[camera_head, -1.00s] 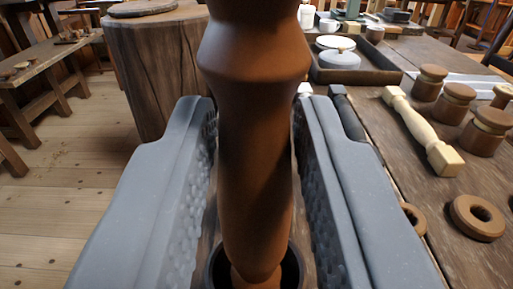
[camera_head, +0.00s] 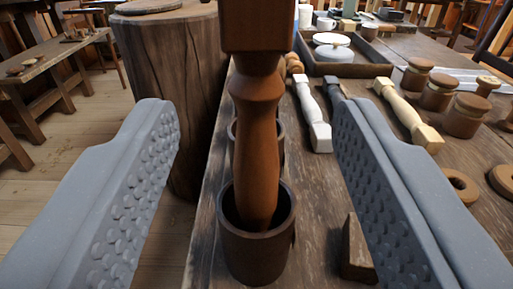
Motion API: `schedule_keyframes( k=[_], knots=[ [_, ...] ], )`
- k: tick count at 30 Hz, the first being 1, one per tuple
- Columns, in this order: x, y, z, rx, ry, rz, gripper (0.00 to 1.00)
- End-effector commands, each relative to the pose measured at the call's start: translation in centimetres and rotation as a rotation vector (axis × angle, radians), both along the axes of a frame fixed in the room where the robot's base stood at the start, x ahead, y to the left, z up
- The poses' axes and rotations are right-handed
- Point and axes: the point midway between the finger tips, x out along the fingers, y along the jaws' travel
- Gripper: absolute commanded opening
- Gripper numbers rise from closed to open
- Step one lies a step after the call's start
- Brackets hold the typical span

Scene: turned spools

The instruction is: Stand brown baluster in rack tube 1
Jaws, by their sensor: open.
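The brown baluster (camera_head: 258,150) stands roughly upright, its lower end inside a dark round rack tube (camera_head: 257,240) near the table's left edge. Its top runs out of the picture. The tube's number cannot be seen. My gripper (camera_head: 255,140) is open, with one grey finger on each side of the baluster and clear gaps to both. The fingers do not touch it. A second dark tube (camera_head: 232,135) stands behind, partly hidden by the baluster.
A white baluster (camera_head: 312,115) and a cream baluster (camera_head: 408,112) lie on the table to the right. Brown lidded jars (camera_head: 465,115), rings (camera_head: 460,186) and a dark tray (camera_head: 345,66) are farther out. A wooden block (camera_head: 357,250) sits right of the tube. A stump (camera_head: 170,90) stands left.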

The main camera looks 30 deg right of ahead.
Motion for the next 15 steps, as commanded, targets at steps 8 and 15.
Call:
schedule_keyframes(
  k=[8,15],
  knots=[
    [-4.0,3.0,0.2,0.002,-0.001,0.005,0.5],
    [-5.5,3.9,-0.5,-0.003,0.001,0.003,0.5]
  ],
)
